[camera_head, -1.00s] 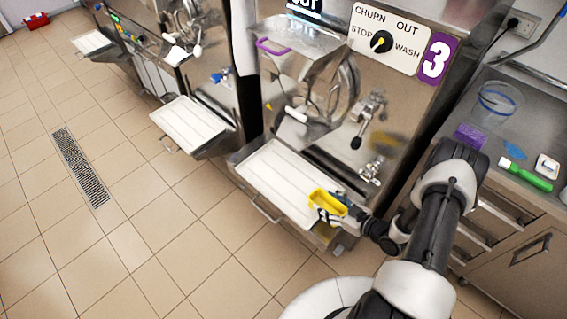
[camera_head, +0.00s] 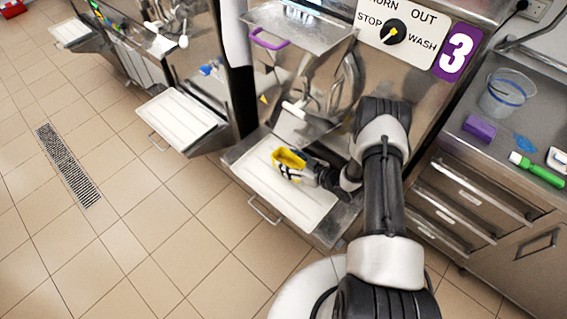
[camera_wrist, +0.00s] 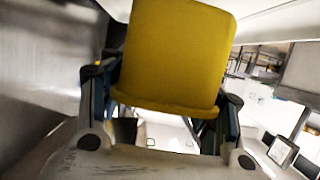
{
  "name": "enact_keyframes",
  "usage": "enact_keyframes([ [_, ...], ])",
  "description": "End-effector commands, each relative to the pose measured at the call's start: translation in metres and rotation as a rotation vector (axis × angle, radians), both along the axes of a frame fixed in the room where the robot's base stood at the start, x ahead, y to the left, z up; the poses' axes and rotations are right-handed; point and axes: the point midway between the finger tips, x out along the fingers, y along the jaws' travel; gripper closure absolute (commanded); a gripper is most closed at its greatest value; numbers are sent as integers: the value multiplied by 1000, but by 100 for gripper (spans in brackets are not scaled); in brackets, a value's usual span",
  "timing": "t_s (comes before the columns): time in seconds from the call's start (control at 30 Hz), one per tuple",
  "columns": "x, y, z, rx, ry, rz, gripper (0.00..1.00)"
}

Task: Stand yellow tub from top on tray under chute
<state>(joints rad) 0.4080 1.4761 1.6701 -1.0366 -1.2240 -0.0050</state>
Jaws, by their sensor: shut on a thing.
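The yellow tub (camera_head: 289,158) is in my gripper (camera_head: 296,173), over the white tray (camera_head: 300,207) of machine number 3. In the wrist view the tub (camera_wrist: 172,55) fills the upper middle, with a finger of my gripper (camera_wrist: 160,108) on each side of it. The tub's open side shows in the head view. I cannot tell whether its base touches the tray. The chute is on the machine's front near the steel door (camera_head: 345,95), above and to the right of the tub; my arm hides part of that front.
A white-handled lever (camera_head: 293,108) sticks out above the tray. A purple-handled steel hopper (camera_head: 298,28) is higher up. At right a counter holds a clear bucket (camera_head: 500,95), a purple block (camera_head: 479,128) and a green brush (camera_head: 540,170). Another white tray (camera_head: 180,117) is at left.

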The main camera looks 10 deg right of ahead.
Motion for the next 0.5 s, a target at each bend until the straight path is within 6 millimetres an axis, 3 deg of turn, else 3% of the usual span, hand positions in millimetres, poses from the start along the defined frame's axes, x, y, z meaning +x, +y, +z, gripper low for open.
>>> enact_keyframes([
  [0.33, 26, 19, 0, 1, -2, 1, 70],
  [0.5, 25, 18, -32, 1, 2, -2, 70],
])
